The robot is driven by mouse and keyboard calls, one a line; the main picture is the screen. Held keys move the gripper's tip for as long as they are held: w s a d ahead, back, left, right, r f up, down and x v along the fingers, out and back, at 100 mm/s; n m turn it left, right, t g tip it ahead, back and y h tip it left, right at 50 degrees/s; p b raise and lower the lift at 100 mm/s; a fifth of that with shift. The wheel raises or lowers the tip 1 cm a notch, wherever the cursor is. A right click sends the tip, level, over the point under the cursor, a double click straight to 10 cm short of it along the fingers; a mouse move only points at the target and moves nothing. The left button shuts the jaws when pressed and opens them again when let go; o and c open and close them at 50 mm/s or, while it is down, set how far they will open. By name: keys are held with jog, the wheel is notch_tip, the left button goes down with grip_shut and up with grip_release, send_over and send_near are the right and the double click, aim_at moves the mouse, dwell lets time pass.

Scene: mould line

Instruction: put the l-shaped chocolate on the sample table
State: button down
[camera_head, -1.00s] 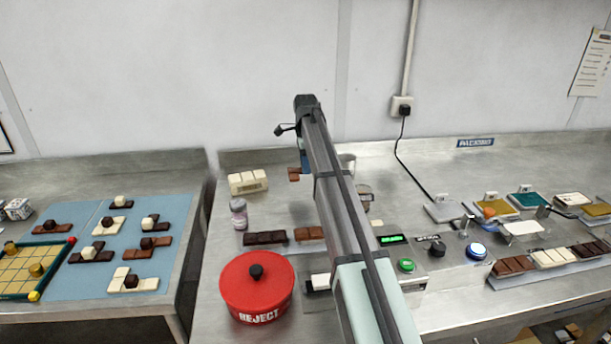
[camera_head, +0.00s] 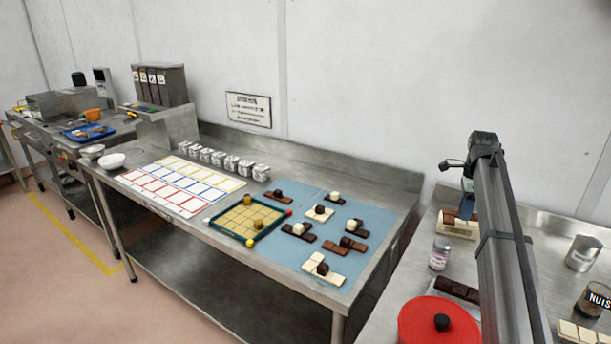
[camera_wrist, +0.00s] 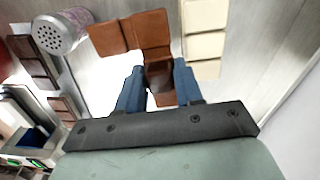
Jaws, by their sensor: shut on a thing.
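My gripper (camera_head: 467,206) is over the back of the right-hand bench, largely hidden behind my arm. In the wrist view its blue fingers (camera_wrist: 158,76) are shut on the brown l-shaped chocolate (camera_wrist: 151,30), whose squares spread past the fingertips. A little of that brown chocolate shows beside the fingers in the head view (camera_head: 450,215), in front of a cream bar. A steel table (camera_head: 388,185) stands to the left, with blue mats (camera_head: 283,240) and several chocolate shapes on them; I take it to be the sample table.
Around my gripper are a cream bar (camera_head: 457,231), a jar (camera_head: 439,254) and a dark bar (camera_head: 458,290). A red reject pot (camera_head: 415,325) stands in front. The left table also holds a green-framed board (camera_head: 246,218), cards (camera_head: 182,184) and silver cubes (camera_head: 231,163). A gap separates the two benches.

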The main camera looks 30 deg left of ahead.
jog(key=s+a+n, duration=0.1)
jog(key=s+a, duration=0.3)
jog(key=a, duration=0.4)
jog(key=s+a+n, duration=0.1)
jog(key=s+a, duration=0.2)
jog(key=a, duration=0.6)
jog(key=n, duration=2.1)
send_over(277, 258)
jog(key=shift+d+f+n, duration=0.1)
jog(key=shift+f+n, duration=4.85)
jog(key=shift+n, duration=0.25)
jog(key=shift+f, duration=0.1)
